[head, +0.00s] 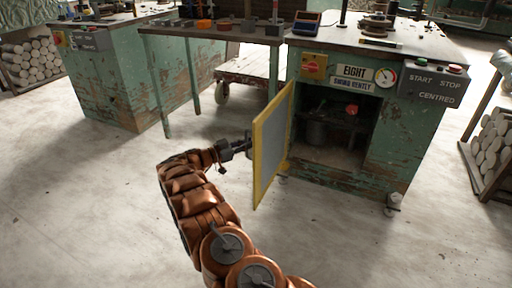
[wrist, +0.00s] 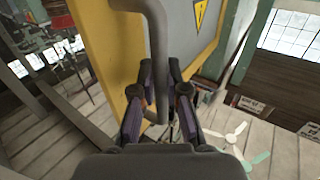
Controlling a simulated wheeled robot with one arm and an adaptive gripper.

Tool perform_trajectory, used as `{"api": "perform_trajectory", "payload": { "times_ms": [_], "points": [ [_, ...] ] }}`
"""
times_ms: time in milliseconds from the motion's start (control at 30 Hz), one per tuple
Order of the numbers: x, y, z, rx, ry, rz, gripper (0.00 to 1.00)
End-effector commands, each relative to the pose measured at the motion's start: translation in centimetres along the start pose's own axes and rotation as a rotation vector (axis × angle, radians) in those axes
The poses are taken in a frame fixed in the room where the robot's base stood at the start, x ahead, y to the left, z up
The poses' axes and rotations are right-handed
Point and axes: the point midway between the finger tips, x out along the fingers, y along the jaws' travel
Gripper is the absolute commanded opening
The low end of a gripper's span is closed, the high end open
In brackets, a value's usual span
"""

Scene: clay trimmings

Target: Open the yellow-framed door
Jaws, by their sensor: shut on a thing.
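The yellow-framed door (head: 272,145) stands swung out from the green cabinet (head: 392,140), and the cabinet's dark inside shows to its right. The door has a grey panel inside its yellow frame. In the wrist view the door (wrist: 122,60) fills the upper middle, with a yellow warning triangle on its panel. A grey bar handle (wrist: 158,40) curves down from the top between my fingers. My gripper (wrist: 158,100) is shut on this handle.
Inside the cabinet are dark fittings and a red part (head: 351,110). A worktable (head: 215,33) with thin green legs stands behind, and a wheeled cart (head: 245,68) is under it. A caster (head: 394,201) is at the cabinet's front. The floor left and in front is clear.

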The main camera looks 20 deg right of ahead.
Motion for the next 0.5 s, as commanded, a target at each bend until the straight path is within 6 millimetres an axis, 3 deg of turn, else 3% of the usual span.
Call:
{"api": "perform_trajectory", "payload": {
  "times_ms": [500],
  "points": [
    [-1.7, -1.9, 0.0, -0.002, 0.001, -0.012, 0.0]
  ]
}}
